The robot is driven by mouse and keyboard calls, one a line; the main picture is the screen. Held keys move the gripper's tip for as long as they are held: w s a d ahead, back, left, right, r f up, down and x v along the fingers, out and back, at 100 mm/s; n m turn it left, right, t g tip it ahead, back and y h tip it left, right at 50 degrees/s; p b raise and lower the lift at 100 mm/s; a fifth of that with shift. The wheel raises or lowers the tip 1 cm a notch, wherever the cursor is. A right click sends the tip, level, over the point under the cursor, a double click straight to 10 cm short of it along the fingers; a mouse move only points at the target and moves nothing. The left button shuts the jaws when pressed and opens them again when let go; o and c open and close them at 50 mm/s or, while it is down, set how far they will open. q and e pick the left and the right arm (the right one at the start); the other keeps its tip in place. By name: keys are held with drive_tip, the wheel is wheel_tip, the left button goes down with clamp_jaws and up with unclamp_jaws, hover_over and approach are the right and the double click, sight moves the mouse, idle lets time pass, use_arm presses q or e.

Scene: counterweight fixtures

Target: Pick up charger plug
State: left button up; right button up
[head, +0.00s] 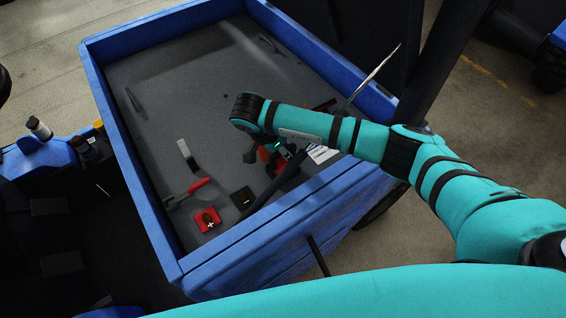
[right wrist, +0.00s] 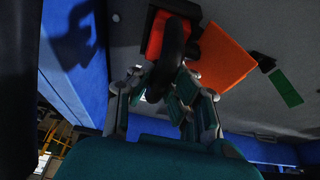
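In the head view the gripper is partly hidden near a red and black object (head: 267,158). This may be the charger plug, but its shape is mostly covered. My left gripper is not in view.
The cart has blue walls (head: 130,165) and a grey bed. A red plus block (head: 207,220), a black minus block (head: 242,198), a red-handled tool (head: 198,186) and a flat-bladed tool (head: 186,152) lie at its near left. The far middle is mostly clear.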

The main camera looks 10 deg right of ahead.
clamp_jaws()
drive_tip(key=shift+r, duration=0.15)
drive_tip(key=shift+w+r, duration=0.15)
drive_tip(key=shift+r, duration=0.1)
wheel_tip(320, 180, up, 8)
drive_tip(key=b, duration=0.3)
drive_tip(key=shift+r, duration=1.25)
